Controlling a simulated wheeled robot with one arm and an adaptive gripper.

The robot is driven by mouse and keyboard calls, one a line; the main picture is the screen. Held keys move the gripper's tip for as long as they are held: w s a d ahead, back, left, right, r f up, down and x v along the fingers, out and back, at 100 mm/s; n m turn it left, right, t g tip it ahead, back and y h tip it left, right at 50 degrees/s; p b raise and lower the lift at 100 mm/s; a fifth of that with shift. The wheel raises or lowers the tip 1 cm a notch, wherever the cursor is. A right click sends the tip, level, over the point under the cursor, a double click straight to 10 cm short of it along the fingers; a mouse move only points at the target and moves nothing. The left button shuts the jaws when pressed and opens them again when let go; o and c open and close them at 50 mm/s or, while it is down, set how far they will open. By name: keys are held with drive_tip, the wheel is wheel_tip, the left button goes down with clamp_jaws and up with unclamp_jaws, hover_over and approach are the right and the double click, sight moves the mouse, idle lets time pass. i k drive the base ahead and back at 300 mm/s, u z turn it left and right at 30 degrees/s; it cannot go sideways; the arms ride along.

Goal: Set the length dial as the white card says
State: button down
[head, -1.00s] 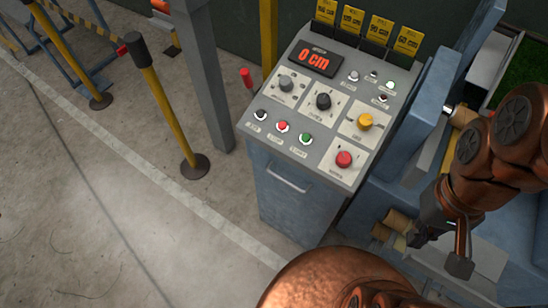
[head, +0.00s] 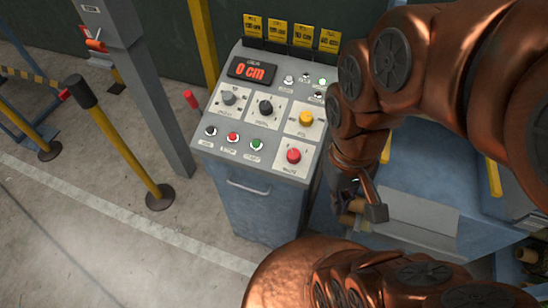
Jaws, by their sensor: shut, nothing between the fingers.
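The grey control console (head: 262,185) stands left of my arm. Its red display (head: 251,71) reads 0 cm. Three knobs sit on white plates below it: a grey one (head: 228,98), a black one (head: 265,107) and a yellow one (head: 306,118). Their labels are too small to read, so I cannot tell which is the length dial. I cannot make out a white card. My gripper (head: 364,207) is shut and empty, right of the console's front corner and apart from the knobs. My arm covers part of the console's right side.
Green (head: 257,144), red (head: 233,137) and black buttons and a large red button (head: 294,155) share the panel. Several yellow cards (head: 278,29) stand along its back edge, their print blurred. A grey post (head: 142,80) and a yellow barrier post (head: 130,145) stand left.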

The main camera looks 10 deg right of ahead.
sight(228, 98)
drive_tip(key=z, duration=0.5)
drive_tip(key=k, duration=0.25)
drive_tip(key=u, duration=1.6)
drive_tip(key=i, duration=0.7)
drive_tip(key=u, duration=0.2)
